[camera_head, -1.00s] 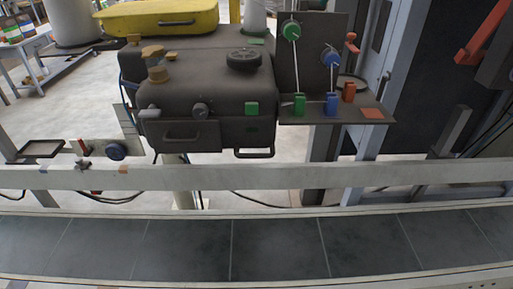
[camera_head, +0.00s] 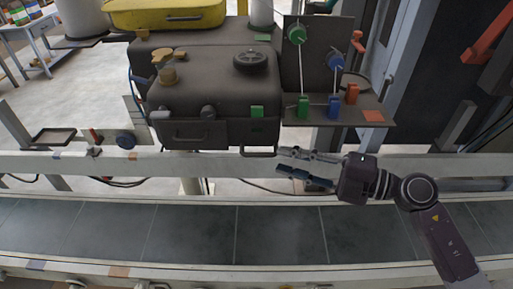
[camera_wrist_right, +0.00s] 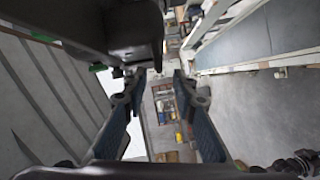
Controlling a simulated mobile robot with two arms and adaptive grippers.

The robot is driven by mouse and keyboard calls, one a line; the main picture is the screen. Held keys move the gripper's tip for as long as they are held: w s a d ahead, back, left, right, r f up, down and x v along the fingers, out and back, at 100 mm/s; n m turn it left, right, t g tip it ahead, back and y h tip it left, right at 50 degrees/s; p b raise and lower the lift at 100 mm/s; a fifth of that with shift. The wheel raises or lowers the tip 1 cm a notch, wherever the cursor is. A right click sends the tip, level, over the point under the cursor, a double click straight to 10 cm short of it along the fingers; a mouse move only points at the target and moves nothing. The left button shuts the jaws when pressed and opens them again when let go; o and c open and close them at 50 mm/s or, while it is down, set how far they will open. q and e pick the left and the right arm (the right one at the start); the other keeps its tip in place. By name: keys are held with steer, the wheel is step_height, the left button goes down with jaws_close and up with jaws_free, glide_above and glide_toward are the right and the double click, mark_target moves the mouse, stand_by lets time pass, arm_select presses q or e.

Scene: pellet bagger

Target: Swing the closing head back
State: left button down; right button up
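The closing head (camera_head: 215,105) is the dark grey, rounded housing above the conveyor. In the right wrist view the two fingers (camera_wrist_right: 156,74) are spread, with a dark part, likely of the head, close above. My left gripper is not in view.
A dark panel (camera_head: 318,60) with green and blue knobs stands to the head's right, over a shelf with small coloured blocks. A pale rail (camera_head: 90,165) runs in front of the head. The tiled conveyor (camera_head: 190,232) below is empty.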

mark_target(257, 153)
steer(key=shift+n, duration=0.3)
steer(key=x, duration=0.2)
steer(key=p+x, duration=0.1)
steer(key=x, duration=0.1)
steer(key=p+x, duration=0.1)
steer(key=x, duration=0.1)
steer(key=shift+s+a+r, duration=0.2)
steer(key=shift+a+r, duration=0.05)
steer(key=shift+a, duration=0.25)
steer(key=shift+w+a+f+p, duration=0.15)
steer(key=shift+w+a+p, duration=0.05)
steer(key=shift+a+p, duration=0.2)
steer(key=shift+c, duration=0.2)
jaws_close()
